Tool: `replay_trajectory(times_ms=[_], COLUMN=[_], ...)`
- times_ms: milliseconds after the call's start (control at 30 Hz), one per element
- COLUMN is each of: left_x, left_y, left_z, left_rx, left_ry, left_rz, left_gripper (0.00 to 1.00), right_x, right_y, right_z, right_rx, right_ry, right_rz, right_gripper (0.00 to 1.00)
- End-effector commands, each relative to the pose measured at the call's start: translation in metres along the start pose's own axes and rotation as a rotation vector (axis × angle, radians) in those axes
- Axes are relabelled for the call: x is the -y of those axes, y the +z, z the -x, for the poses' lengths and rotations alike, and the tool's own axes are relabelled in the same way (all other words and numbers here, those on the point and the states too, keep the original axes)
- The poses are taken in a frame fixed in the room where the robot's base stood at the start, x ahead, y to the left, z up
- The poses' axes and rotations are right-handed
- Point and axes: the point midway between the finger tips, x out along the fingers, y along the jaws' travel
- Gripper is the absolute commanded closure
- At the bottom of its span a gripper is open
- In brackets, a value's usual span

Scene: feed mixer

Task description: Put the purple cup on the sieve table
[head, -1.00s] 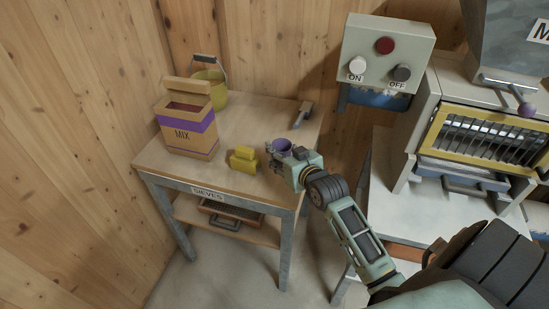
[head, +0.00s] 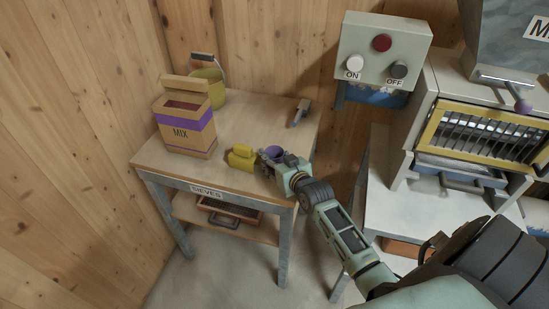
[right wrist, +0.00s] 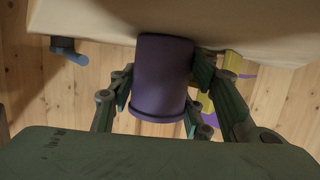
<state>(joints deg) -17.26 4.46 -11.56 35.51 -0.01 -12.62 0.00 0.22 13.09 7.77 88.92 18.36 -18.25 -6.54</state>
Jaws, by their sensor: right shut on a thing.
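The purple cup (head: 274,151) is at the right front part of the sieve table (head: 235,140), which carries a SIEVES label on its front edge. My right gripper (head: 270,160) is shut on the cup. In the right wrist view the cup (right wrist: 162,75) sits between the two fingers (right wrist: 160,95), with its far end right at the tabletop (right wrist: 250,22). I cannot tell for sure whether it touches the top. My left gripper is not in view.
A yellow object (head: 241,157) stands just left of the cup. A MIX box (head: 185,128) and a yellow-green bucket (head: 212,88) stand at the table's left and back. A small handled tool (head: 300,112) lies at the back right. The ON/OFF panel (head: 382,55) and mixer (head: 485,135) are right.

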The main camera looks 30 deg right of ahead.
Motion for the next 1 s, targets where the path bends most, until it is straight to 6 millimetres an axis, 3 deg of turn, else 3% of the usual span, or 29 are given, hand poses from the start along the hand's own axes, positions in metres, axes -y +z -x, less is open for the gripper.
replay_trajectory(times_ms=[233, 633, 767, 1000], left_x=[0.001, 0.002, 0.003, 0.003], left_y=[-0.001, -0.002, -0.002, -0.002], left_z=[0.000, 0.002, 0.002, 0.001], left_rx=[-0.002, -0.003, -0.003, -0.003], left_ry=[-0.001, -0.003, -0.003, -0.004], left_rz=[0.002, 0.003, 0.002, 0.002], left_gripper=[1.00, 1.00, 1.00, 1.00], right_x=[0.000, 0.000, 0.000, 0.000], right_y=[0.001, -0.003, -0.001, -0.001], right_z=[0.000, 0.003, 0.018, 0.065], right_rx=[0.001, 0.000, 0.001, 0.002], right_ry=[0.000, 0.000, 0.000, 0.000], right_rz=[0.000, 0.000, 0.001, 0.001], right_gripper=[0.36, 0.36, 0.36, 0.36])
